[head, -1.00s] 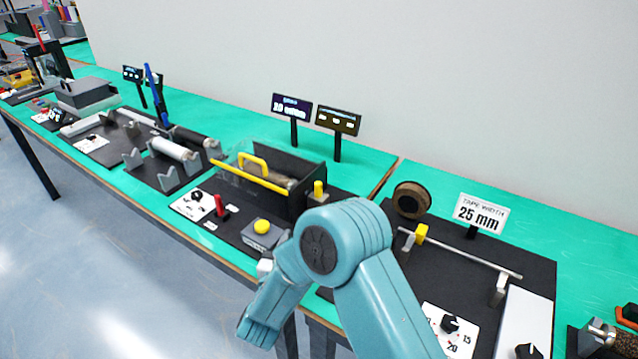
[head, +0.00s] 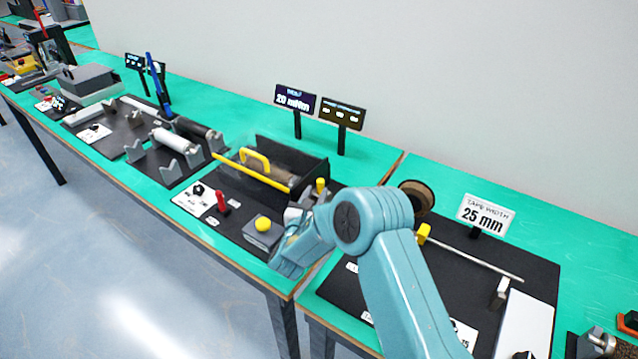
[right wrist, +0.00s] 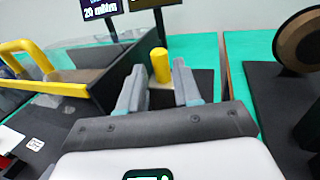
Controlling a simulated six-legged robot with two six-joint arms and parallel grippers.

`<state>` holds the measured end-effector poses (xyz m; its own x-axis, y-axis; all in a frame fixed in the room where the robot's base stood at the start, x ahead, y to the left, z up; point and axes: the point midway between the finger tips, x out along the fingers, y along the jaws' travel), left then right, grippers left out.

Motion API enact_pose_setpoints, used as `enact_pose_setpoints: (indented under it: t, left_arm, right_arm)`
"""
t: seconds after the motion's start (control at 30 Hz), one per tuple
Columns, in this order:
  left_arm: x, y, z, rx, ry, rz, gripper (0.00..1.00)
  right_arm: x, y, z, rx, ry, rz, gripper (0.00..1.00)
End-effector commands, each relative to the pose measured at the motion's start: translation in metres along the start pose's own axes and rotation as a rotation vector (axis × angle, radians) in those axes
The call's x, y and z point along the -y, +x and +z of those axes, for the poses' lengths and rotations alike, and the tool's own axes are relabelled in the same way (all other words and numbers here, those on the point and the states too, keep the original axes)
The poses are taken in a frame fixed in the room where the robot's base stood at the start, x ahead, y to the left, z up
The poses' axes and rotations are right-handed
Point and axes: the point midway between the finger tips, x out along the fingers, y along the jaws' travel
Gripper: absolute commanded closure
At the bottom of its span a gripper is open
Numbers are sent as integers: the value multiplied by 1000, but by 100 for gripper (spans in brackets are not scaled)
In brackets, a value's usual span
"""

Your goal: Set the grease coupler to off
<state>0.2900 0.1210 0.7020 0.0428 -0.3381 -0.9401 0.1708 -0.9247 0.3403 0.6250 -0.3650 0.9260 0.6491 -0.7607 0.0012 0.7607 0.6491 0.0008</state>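No readable label names the grease coupler. A short yellow post (head: 320,186) stands upright at the right end of the black machine with the yellow-handled cover (head: 256,163). In the right wrist view the yellow post (right wrist: 160,65) shows between and beyond my right gripper's fingers (right wrist: 158,88). The fingers are apart with nothing held, and I see no clear contact. In the head view my right gripper (head: 306,203) is just in front of the post, partly hidden by my arm. A black knob (head: 198,190) and a red lever (head: 222,201) are on the same station. My left gripper is out of view.
A yellow button on a grey box (head: 262,240) lies left of my right arm. A "20 mNm" display (head: 294,101) and a second display (head: 342,115) stand behind. The tape station with a brown roll (head: 417,198) and "25 mm" sign (head: 486,214) is to the right.

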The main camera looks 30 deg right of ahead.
Motion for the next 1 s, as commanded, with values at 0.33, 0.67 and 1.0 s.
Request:
enact_pose_setpoints:
  t: [0.33, 0.67, 1.0]
  left_arm:
    - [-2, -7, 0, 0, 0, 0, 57]
    - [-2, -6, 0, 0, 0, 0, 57]
    - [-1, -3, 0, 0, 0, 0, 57]
  right_arm:
    - [0, 37, 0, 0, -1, 0, 67]
    - [0, 37, 0, 0, -1, 0, 100]
    - [0, 36, -1, 1, -1, 1, 100]
